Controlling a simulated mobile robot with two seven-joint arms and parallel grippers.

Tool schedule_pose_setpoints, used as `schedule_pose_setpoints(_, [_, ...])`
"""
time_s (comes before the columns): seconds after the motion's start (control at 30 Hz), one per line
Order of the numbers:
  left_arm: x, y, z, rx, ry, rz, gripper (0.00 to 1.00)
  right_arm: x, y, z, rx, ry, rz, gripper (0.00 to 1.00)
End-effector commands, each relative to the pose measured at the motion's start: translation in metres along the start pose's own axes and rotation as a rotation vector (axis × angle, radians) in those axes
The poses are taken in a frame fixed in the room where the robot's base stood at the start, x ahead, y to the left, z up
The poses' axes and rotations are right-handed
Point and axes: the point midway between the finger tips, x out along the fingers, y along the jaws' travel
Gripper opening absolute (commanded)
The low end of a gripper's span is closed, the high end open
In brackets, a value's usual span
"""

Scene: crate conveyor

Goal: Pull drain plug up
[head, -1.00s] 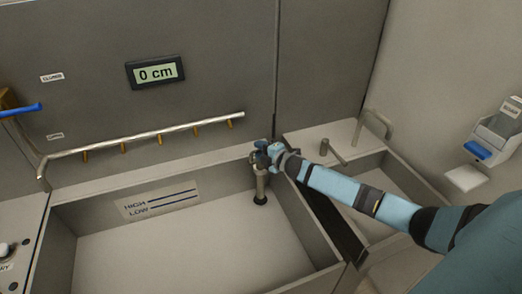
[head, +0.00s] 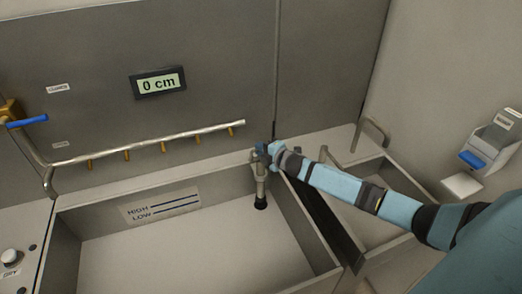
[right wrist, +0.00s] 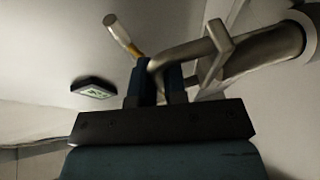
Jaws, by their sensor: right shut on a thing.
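The drain plug (head: 261,187) is an upright metal tube with a black foot, at the back right corner of the large basin (head: 110,199). My right gripper (head: 264,152) is at its top, shut on its bent metal handle. In the right wrist view the handle (right wrist: 190,53) passes between the blue fingers of my right gripper (right wrist: 161,82). I cannot tell whether the black foot is clear of the basin floor. The display (head: 158,83) on the wall reads 0 cm. My left gripper is not in view.
A metal rail with brass nozzles (head: 150,142) runs along the back wall. A label marked HIGH and LOW (head: 160,206) is on the basin's back wall. A smaller basin (head: 395,243) lies to the right. A dispenser with a blue lever (head: 472,159) hangs on the right wall.

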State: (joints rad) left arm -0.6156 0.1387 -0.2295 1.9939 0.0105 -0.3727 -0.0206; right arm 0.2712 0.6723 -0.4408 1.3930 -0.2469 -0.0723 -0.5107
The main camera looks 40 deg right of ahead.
Motion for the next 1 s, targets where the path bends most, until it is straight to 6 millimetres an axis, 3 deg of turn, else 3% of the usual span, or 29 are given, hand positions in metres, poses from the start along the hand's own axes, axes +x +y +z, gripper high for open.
schedule_pose_setpoints(0.23, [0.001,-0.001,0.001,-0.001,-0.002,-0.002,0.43,0.001,0.007,0.001,-0.002,0.002,0.012,0.00])
schedule_pose_setpoints(0.27, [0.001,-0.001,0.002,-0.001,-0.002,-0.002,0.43,0.001,0.007,0.001,-0.002,0.002,0.012,0.17])
schedule_pose_setpoints(0.3, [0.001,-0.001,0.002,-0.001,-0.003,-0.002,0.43,0.001,0.007,0.000,-0.002,0.002,0.012,0.26])
schedule_pose_setpoints(0.37, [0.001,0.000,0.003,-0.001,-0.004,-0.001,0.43,0.001,0.007,0.000,-0.002,0.003,0.012,0.36])
schedule_pose_setpoints(0.73, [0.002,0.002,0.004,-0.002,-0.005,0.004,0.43,-0.005,0.003,0.000,-0.002,0.003,0.007,0.36])
schedule_pose_setpoints(1.0, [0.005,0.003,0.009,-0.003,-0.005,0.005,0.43,-0.052,0.000,0.000,-0.003,0.004,0.005,0.36])
